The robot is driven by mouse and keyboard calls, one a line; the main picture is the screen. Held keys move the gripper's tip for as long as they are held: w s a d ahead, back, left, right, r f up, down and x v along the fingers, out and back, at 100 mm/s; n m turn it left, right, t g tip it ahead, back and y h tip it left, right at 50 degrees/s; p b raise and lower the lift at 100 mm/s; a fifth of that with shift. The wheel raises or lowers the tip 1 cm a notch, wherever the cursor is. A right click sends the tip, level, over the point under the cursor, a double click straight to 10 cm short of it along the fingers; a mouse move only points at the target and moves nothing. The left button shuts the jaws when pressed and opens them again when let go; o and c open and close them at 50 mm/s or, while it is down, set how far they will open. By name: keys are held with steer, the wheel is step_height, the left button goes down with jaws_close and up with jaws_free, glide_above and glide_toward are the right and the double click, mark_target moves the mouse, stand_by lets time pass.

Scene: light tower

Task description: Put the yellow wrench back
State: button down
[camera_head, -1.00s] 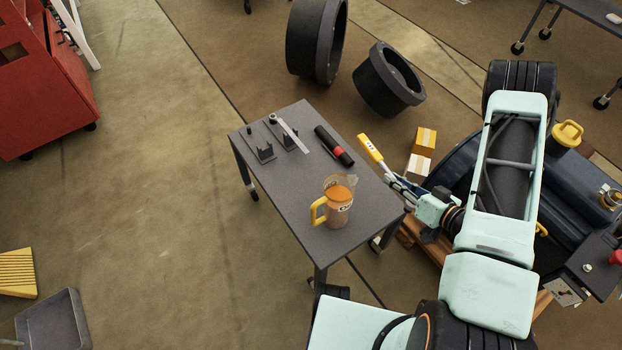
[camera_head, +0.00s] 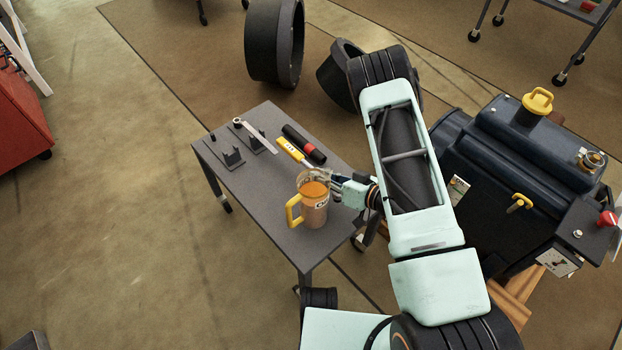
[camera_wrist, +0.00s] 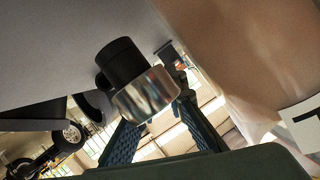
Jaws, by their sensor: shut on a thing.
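The yellow wrench (camera_head: 291,149), with a yellow handle and a pale label, is over the grey table, between the black-and-red torch and the jug. My gripper (camera_head: 333,181) is shut on its near end, partly hidden behind the jug's rim. In the wrist view a black and silver round part (camera_wrist: 145,93), apparently the wrench's head, sits between my dark fingers (camera_wrist: 160,138). Two black stands (camera_head: 233,158) are at the table's left end. A silver wrench-like tool (camera_head: 260,137) rests by the rear one.
The jug (camera_head: 316,208) with orange-brown contents and a yellow handle stands very close to my gripper; its side fills the right of the wrist view (camera_wrist: 250,50). The torch (camera_head: 304,143) lies at the table's (camera_head: 250,195) back edge. A dark blue machine (camera_head: 480,160) stands right of my arm.

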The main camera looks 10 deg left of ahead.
steer(key=w+a, duration=0.1)
steer(key=a, duration=0.1)
steer(key=shift+w+a+r, duration=0.1)
steer(key=shift+w+a, duration=0.25)
steer(key=shift+w, duration=0.05)
steer(key=shift+f+b, duration=1.05)
steer(key=shift+f, duration=0.7)
steer(key=shift+d+f, duration=0.1)
steer(key=shift+f, duration=0.05)
steer(key=c, duration=2)
jaws_free()
steer(key=shift+o, duration=0.2)
steer(key=shift+s+d+r, duration=0.15)
steer(key=shift+d+r, duration=0.1)
steer(key=p+v, duration=0.3)
steer(key=v, duration=0.8)
steer(key=shift+s+d+p, duration=0.15)
steer(key=shift+s+p, duration=0.05)
steer(key=shift+p, duration=0.2)
